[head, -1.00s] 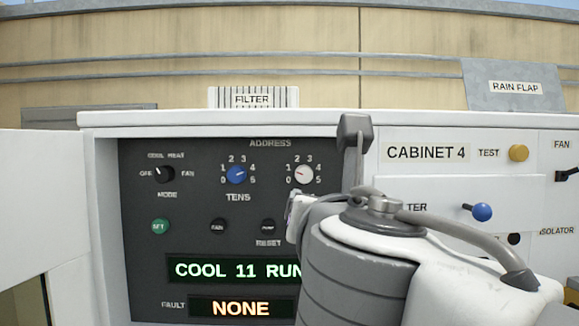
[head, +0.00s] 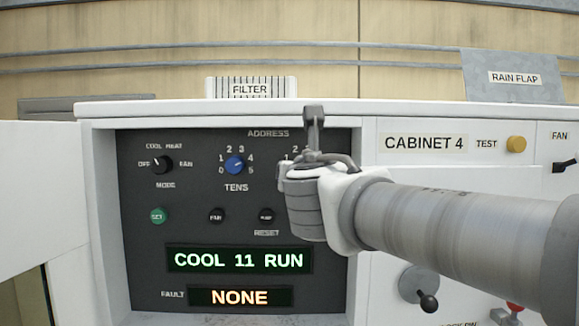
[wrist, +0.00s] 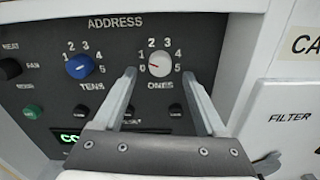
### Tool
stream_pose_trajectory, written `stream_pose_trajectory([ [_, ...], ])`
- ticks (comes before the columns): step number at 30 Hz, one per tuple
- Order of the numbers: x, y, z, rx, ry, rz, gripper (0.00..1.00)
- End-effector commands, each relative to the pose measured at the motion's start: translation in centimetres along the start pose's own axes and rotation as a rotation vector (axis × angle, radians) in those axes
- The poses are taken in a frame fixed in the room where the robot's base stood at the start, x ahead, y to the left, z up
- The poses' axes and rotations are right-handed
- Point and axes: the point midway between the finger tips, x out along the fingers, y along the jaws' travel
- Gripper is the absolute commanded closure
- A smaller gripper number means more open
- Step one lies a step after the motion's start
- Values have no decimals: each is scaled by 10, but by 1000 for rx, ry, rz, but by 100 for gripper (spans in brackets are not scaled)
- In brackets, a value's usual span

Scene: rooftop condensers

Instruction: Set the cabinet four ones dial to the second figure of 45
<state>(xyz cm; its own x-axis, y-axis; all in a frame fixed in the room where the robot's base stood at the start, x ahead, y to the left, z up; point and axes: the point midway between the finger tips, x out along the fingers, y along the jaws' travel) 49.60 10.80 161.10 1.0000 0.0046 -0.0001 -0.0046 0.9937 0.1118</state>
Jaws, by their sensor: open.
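My gripper (wrist: 161,78) is open in the wrist view, one finger on each side of the dial's lower part. I cannot tell how close the fingertips are to the panel. In the head view my arm hides the ones dial and the fingers. The blue tens dial (head: 235,165) sits to the left, its pointer appearing near 4; it also shows in the wrist view (wrist: 80,67).
Below the dials are a green button (head: 158,216), a FAN button (head: 217,216) and a RESET button (head: 266,216). The CABINET 4 label (head: 424,142) is to the right.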

Motion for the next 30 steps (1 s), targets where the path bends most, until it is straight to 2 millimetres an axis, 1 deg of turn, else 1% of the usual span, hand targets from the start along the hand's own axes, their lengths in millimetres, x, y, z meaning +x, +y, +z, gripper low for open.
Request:
stream_pose_trajectory([
  [1, 9, 1, -1, -3, 2, 0, 26],
  [3, 18, 0, -1, -2, 2, -1, 26],
  [9, 35, 0, 0, -1, 0, -1, 26],
  [13, 38, 0, 0, -1, 0, -1, 26],
  [20, 38, 0, 0, -1, 0, -1, 26],
  [21, 38, 0, 0, -1, 0, -1, 33],
  [23, 38, 0, 0, -1, 0, -1, 44],
  [27, 38, 0, 0, -1, 0, -1, 69],
  [29, 38, 0, 0, -1, 0, -1, 80],
  [30, 38, 0, 0, -1, 0, -1, 87],
])
